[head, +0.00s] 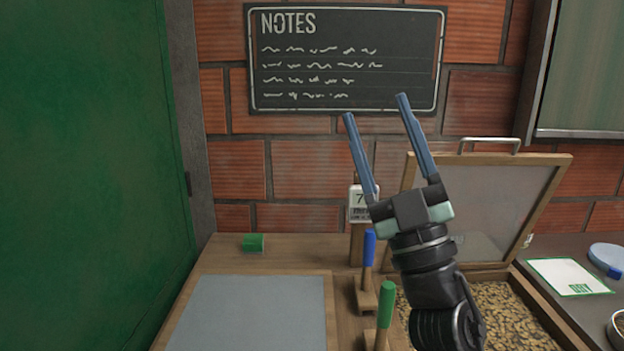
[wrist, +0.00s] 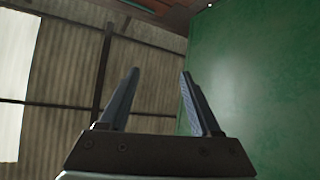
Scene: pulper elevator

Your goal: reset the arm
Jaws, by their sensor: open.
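My gripper (head: 374,108) is raised in front of the brick wall, with its two blue-grey fingers pointing up. The fingers are spread and nothing is between them. In the head view it overlaps the lower right part of the notes board (head: 345,60). In the wrist view my gripper (wrist: 158,85) also shows open and empty, with corrugated wall panels and a green surface beyond it. My arm covers part of the wooden box behind it.
A wooden bench holds a grey panel (head: 250,312), a green block (head: 253,243), a blue-handled lever (head: 369,250) and a green-handled lever (head: 386,305). A box of beans (head: 505,310) has its framed lid (head: 490,205) raised. A green door (head: 85,170) fills the left.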

